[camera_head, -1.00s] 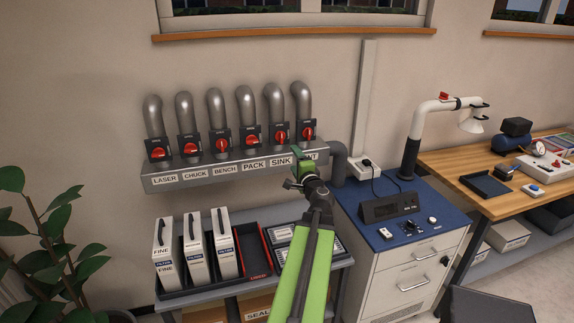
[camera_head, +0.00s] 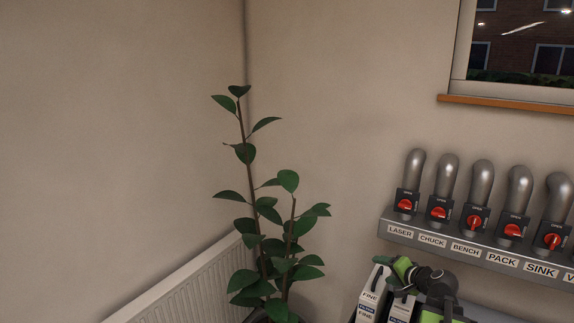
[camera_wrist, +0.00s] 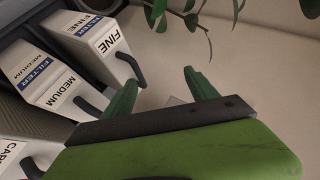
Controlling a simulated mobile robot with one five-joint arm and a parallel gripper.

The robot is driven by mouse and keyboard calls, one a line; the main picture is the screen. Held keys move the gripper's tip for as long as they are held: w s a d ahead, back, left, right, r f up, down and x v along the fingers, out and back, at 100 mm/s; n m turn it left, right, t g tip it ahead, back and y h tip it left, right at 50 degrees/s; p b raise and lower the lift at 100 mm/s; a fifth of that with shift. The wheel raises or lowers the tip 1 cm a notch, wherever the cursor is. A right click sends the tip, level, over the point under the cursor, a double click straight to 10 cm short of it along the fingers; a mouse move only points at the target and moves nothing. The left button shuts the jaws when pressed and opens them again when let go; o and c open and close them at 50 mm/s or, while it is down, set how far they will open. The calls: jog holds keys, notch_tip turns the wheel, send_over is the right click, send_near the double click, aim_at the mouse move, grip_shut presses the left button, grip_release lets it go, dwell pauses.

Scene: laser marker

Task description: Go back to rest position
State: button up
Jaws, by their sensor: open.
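My gripper (camera_head: 391,262) shows in the head view at the lower right, in front of the filter boxes and below the valve manifold. My folded green and black arm is behind it. In the wrist view my gripper (camera_wrist: 160,79) has its two dark green fingers spread, with nothing between them. The white FINE filter box (camera_wrist: 95,42) is left of the fingers in the wrist view, and it also shows in the head view (camera_head: 371,298). The MEDIUM filter box (camera_wrist: 48,85) stands beside it.
The grey valve manifold (camera_head: 450,250) with red knobs is on the wall at right. A leafy plant (camera_head: 268,215) stands in the corner by a white radiator (camera_head: 190,290). The wall above the plant is bare.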

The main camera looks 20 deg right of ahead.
jog(key=w+a+f+n+g+y, duration=0.1)
jog(key=a+f+n+g, duration=0.15)
jog(key=a, duration=0.55)
jog(key=w+a+f+n+g+y, duration=0.1)
jog(key=w+a+f+n+y, duration=0.15)
jog(key=a, duration=0.45)
jog(key=s+a+f+n+g+h, duration=0.1)
jog(key=s+a+f+n+g, duration=0.1)
jog(key=a, duration=0.5)
jog(key=s+a+f+n+g+h, duration=0.1)
jog(key=s+a+f+n+g, duration=0.1)
jog(key=a, duration=0.6)
jog(key=s+a+f+n+g+h, duration=0.2)
jog(key=s+a+n+g, duration=0.1)
jog(key=a, duration=0.5)
jog(key=shift+s+a+f+n+g, duration=0.15)
jog(key=shift+s+f+n+g, duration=0.2)
jog(key=shift+s+g, duration=0.5)
